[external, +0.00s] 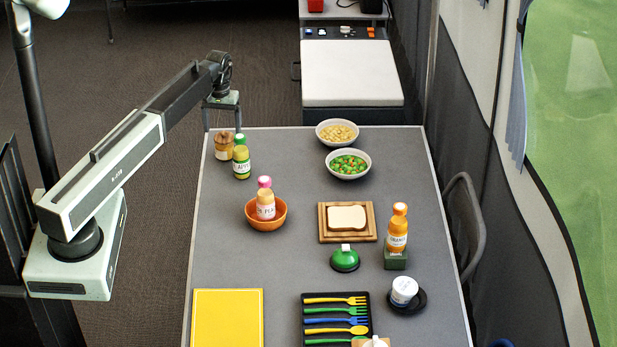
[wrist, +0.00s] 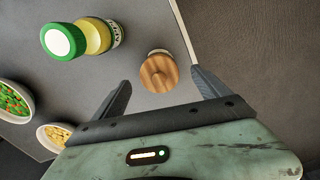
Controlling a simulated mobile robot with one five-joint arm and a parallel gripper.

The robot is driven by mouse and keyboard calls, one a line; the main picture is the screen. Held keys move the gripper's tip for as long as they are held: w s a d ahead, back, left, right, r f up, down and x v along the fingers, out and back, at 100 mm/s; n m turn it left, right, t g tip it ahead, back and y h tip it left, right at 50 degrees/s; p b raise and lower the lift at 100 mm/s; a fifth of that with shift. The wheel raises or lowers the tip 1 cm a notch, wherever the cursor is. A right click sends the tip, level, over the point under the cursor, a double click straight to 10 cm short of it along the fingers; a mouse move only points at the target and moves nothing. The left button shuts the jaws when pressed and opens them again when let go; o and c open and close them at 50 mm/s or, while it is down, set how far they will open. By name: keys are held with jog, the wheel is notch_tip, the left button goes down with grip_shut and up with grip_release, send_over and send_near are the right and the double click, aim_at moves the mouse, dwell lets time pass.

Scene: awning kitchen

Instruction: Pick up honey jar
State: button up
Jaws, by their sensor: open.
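The honey jar (external: 224,146), a small jar with a wooden lid, stands upright at the far left corner of the grey table. In the wrist view its round wooden lid (wrist: 159,73) shows from above, between and ahead of my fingertips. My gripper (wrist: 162,88) is open and empty, with one finger on each side of the jar's line. It does not visibly touch the jar. In the external view my gripper (external: 221,119) hangs over the table's far left edge, just beyond the jar. The jar's lower body is mostly hidden under its lid in the wrist view.
A green-capped apple bottle (external: 241,160) stands close beside the jar, also in the wrist view (wrist: 93,38). Bowls of peas and carrots (external: 348,164) and of chickpeas (external: 337,132) stand at the far right. An orange bowl (external: 266,218) holds a pink-capped bottle.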

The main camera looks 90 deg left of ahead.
aim_at(227, 134)
notch_tip(227, 134, down, 6)
jog(key=b, duration=0.5)
jog(key=shift+w+a+r, duration=0.1)
jog(key=shift+w+r, duration=0.05)
jog(key=shift+r, duration=0.3)
grip_shut()
